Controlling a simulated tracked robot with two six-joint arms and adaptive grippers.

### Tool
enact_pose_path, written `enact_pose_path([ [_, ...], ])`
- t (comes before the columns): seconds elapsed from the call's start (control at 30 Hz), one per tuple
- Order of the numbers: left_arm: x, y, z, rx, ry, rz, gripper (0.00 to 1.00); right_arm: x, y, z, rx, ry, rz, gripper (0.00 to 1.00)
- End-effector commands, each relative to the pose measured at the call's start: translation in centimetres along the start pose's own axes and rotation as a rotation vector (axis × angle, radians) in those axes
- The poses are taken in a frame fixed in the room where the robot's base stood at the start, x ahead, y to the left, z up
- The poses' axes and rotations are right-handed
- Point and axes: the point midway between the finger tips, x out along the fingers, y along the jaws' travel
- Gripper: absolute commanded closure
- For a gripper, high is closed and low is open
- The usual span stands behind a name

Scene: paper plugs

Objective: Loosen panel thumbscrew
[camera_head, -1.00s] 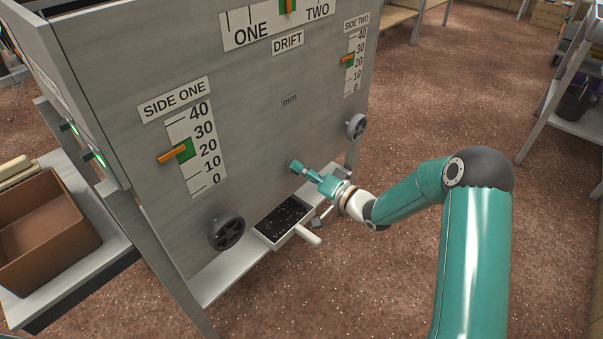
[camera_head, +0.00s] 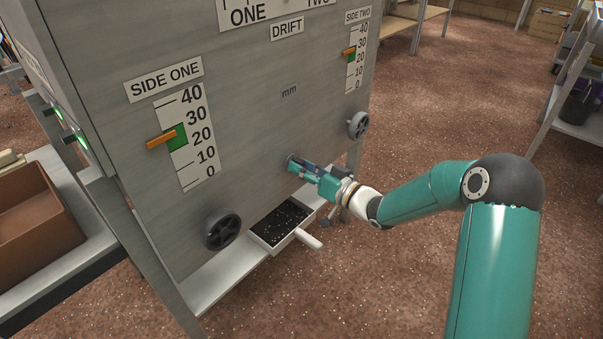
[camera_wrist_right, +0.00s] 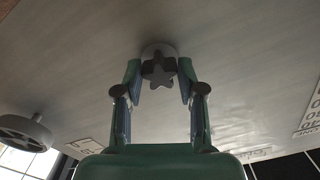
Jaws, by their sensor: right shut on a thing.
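The panel thumbscrew is a dark grey star-shaped knob (camera_wrist_right: 158,74) on a round base, set in the grey upright panel (camera_head: 240,130). In the head view it is mostly hidden by the fingers. My right gripper (camera_head: 296,166) is at the lower middle of the panel. In the right wrist view its two fingers (camera_wrist_right: 159,86) stand on either side of the knob, shut on it. My left gripper is not in view.
A black handwheel (camera_head: 222,232) is at the panel's lower left, a grey one (camera_head: 358,125) at its right. A brown bin (camera_head: 35,215) stands left. The right floor is open.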

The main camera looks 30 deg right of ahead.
Motion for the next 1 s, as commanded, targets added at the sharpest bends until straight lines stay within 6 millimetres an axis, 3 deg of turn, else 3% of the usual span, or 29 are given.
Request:
enact_pose_path([
  [1.0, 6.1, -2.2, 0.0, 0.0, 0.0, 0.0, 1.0, 0.0, 0.1, 0.2, -0.473, 0.003, -0.002, 0.97],
])
